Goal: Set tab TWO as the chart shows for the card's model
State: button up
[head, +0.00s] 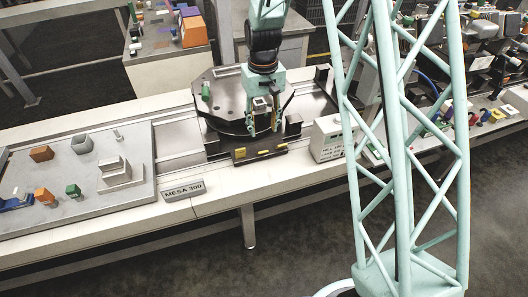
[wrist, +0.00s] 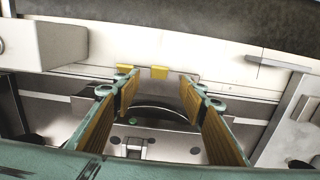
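The card (head: 184,189) reading MESA 300 stands on the bench's front edge. A white box (head: 329,139) with small dark lettering stands right of the fixture; it may be the chart, but I cannot read it. Yellow tabs (head: 240,153) sit along the fixture's front edge, with others to their right; I cannot tell which is TWO. In the wrist view, two yellow tabs (wrist: 160,72) show beyond my fingers. My gripper (head: 263,131) points down over the dark round fixture (head: 221,96). Its fingers (wrist: 159,86) are apart, with nothing visibly held between them.
A grey board (head: 140,172) with several coloured blocks and a grey block lies left of the fixture. The right-hand bench is crowded with parts.

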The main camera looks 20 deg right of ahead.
aim_at(262, 152)
jog(key=shift+f, duration=0.1)
dwell(0.3)
jog(key=shift+f+b, duration=1.05)
jog(key=shift+f, duration=5.75)
jog(key=c, duration=0.9)
